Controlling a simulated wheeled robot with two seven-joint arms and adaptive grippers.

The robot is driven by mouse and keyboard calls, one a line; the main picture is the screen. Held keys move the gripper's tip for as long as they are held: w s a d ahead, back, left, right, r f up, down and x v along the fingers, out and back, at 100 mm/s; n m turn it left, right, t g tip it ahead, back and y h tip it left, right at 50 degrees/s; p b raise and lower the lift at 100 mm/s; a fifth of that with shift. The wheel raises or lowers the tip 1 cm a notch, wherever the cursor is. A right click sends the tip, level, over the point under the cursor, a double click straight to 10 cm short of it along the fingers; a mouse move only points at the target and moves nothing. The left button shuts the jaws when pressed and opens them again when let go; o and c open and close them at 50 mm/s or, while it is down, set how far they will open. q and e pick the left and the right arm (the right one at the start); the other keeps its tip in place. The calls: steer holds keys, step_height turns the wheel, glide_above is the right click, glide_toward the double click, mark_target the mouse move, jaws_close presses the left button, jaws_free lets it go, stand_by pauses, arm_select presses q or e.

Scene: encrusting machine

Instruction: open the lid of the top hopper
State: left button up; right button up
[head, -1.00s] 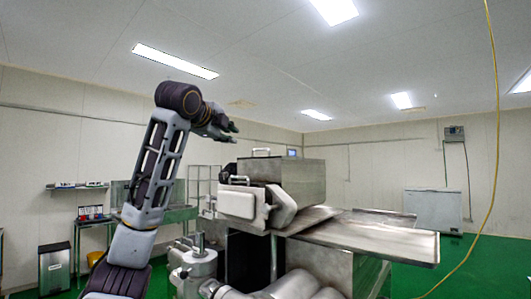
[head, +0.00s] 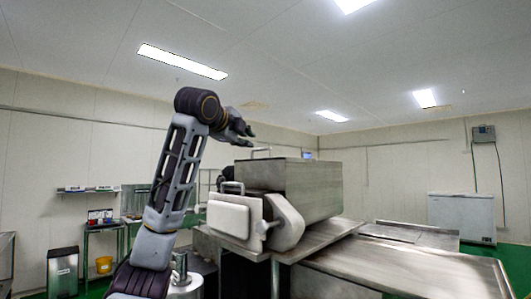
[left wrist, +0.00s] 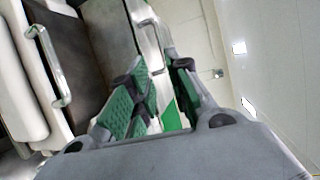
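The top hopper (head: 305,190) is a grey metal box on top of the machine. A bar handle (head: 261,150) stands at its top left edge, and its top looks flat and shut. My left gripper (head: 243,130) is above and slightly left of this handle, apart from it. In the left wrist view, the left gripper (left wrist: 158,98) has its green-padded fingers spread with nothing held between them. A metal bar handle (left wrist: 50,66) shows to the left of the fingers, not touched. My right gripper is not in view.
A white block and rounded metal housing (head: 287,222) stick out at the machine's front. A wide metal tray (head: 410,265) extends to the right. A white chest (head: 461,214) and a side bench (head: 100,226) stand farther back.

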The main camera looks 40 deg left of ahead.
mark_target(261, 149)
arm_select(q)
steer(key=p+x, duration=0.3)
steer(key=x, duration=1.1)
steer(key=shift+w+p, duration=0.15)
steer(key=shift+p, duration=0.2)
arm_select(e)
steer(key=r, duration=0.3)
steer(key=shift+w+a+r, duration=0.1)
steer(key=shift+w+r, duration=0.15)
arm_select(q)
jaws_close()
